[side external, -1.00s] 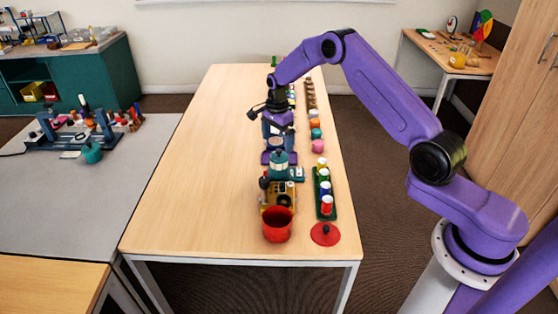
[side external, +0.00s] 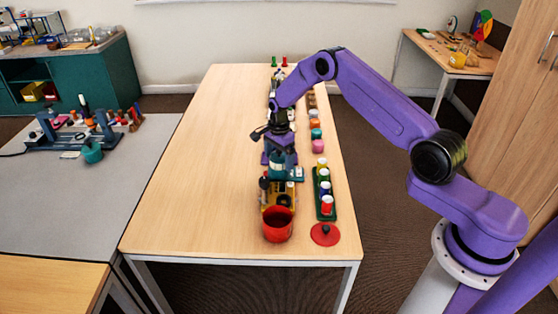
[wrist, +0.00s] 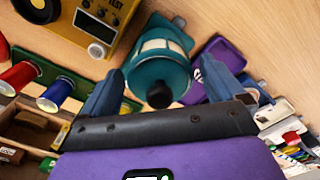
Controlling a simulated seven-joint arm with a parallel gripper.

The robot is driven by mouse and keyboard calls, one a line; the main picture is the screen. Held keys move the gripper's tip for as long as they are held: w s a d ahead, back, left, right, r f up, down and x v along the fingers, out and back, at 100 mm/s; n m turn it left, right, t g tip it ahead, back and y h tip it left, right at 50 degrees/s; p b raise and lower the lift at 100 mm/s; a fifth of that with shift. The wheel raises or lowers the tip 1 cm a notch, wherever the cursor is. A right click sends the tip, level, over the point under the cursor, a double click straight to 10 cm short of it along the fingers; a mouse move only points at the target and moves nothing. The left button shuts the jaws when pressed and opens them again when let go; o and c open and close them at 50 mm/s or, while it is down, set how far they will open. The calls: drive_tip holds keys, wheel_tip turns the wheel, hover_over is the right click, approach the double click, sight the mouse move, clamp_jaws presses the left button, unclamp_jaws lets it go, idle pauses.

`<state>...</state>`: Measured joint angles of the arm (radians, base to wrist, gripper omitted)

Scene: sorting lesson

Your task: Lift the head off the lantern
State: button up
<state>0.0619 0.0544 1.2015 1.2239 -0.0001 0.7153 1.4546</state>
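The lantern (side external: 277,172) is teal and stands upright in the middle row of the table. In the wrist view its rounded teal head (wrist: 158,75) has a black knob (wrist: 160,95) on top, with pale window panes below. My gripper (side external: 279,153) is above the lantern and hides its top in the side view. In the wrist view the two blue fingers of my gripper (wrist: 157,78) are spread apart, one at each side of the head. I see nothing held. Whether a finger touches the head I cannot tell.
A yellow test box (wrist: 88,30) stands close beside the lantern, with a red pot (side external: 278,226) in front. A green tray (side external: 334,209) of spools and a red lid (side external: 325,236) lie to the right. The table's left half (side external: 190,180) is clear.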

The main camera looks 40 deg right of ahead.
drive_tip(key=c, duration=0.9)
drive_tip(key=shift+r, duration=0.1)
